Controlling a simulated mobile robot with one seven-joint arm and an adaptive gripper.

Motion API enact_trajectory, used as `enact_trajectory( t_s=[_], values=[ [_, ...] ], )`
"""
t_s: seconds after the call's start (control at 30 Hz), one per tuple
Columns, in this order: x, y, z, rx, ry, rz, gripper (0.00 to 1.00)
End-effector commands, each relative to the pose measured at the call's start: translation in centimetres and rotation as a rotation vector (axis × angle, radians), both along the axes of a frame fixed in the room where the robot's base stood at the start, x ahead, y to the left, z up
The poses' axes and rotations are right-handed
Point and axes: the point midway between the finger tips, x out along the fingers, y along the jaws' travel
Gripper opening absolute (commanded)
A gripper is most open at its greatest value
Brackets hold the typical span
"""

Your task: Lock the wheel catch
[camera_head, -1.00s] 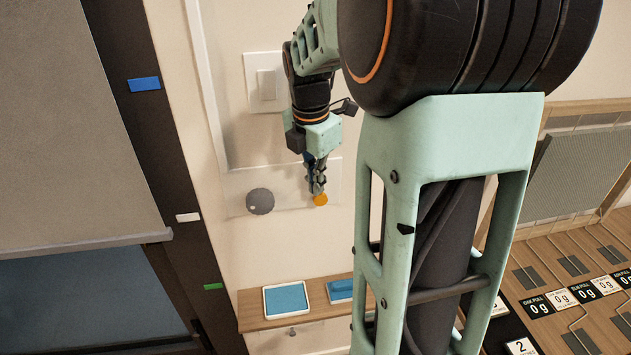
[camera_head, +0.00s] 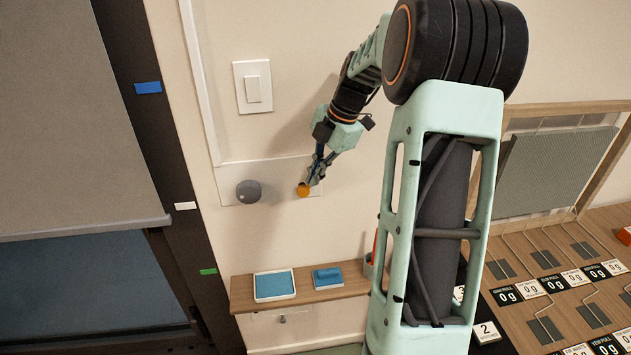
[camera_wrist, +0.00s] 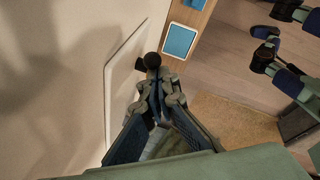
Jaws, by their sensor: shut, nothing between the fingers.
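A pale plate (camera_head: 276,180) on the wall carries a dark grey round wheel (camera_head: 248,192) at its left and a small orange round piece (camera_head: 303,190) at its right. My gripper (camera_head: 314,178) is shut and empty. Its tips are close beside the orange piece, on its upper right; I cannot tell whether they touch. In the wrist view the shut fingers (camera_wrist: 157,95) point along the wall plate (camera_wrist: 125,80). The dark wheel (camera_wrist: 152,60) shows just past the fingertips. The orange piece is not visible in the wrist view.
A white wall switch (camera_head: 253,88) is above the plate. A wooden shelf (camera_head: 240,296) below holds a blue-topped tray (camera_head: 274,285) and a blue block (camera_head: 327,278). A dark door frame (camera_head: 150,130) stands at left. A wooden table with label cards (camera_head: 545,285) is at right.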

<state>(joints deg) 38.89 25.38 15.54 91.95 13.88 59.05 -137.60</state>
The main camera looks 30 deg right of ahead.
Motion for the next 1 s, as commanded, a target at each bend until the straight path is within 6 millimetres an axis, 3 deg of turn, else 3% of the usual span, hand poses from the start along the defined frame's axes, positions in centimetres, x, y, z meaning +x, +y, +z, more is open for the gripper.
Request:
enact_trajectory(
  t_s=[0.17, 1.0],
  values=[
    [-0.2, -1.0, -1.0, -0.001, 0.000, -0.002, 0.00],
    [0.2, 0.6, -1.0, -0.003, 0.001, -0.001, 0.00]
  ],
)
